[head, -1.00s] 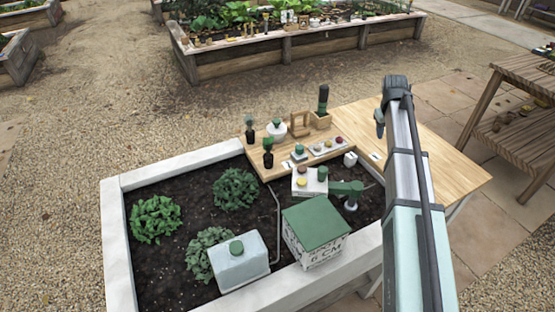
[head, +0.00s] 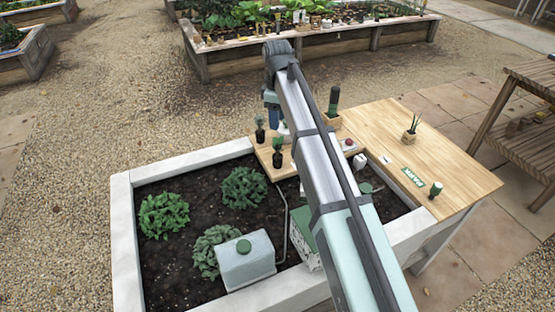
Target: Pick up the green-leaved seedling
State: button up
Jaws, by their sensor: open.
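Two small seedlings in dark pots stand at the left end of the wooden board: one with green leaves at the back (head: 260,131), one nearer the front (head: 277,151). I cannot tell for sure which is the green-leaved seedling. My gripper (head: 271,122) is open, hanging at the end of my arm just right of the back seedling in the picture. It looks empty; its fingertips are small and unclear.
A white-walled bed (head: 122,230) holds soil, several leafy plants and a pale box with a green knob (head: 245,262). My arm hides much of the board's middle. A green label (head: 412,177) and a small green-topped item (head: 435,190) lie right, with clear wood around.

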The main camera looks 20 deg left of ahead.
aim_at(277, 145)
notch_tip(277, 145, down, 7)
jog(key=shift+s+a+f, duration=0.1)
jog(key=shift+w+f, duration=0.15)
jog(key=shift+f, duration=1.5)
jog(key=shift+w+f, duration=0.15)
jog(key=shift+f, duration=1.45)
jog(key=shift+c, duration=0.5)
grip_shut()
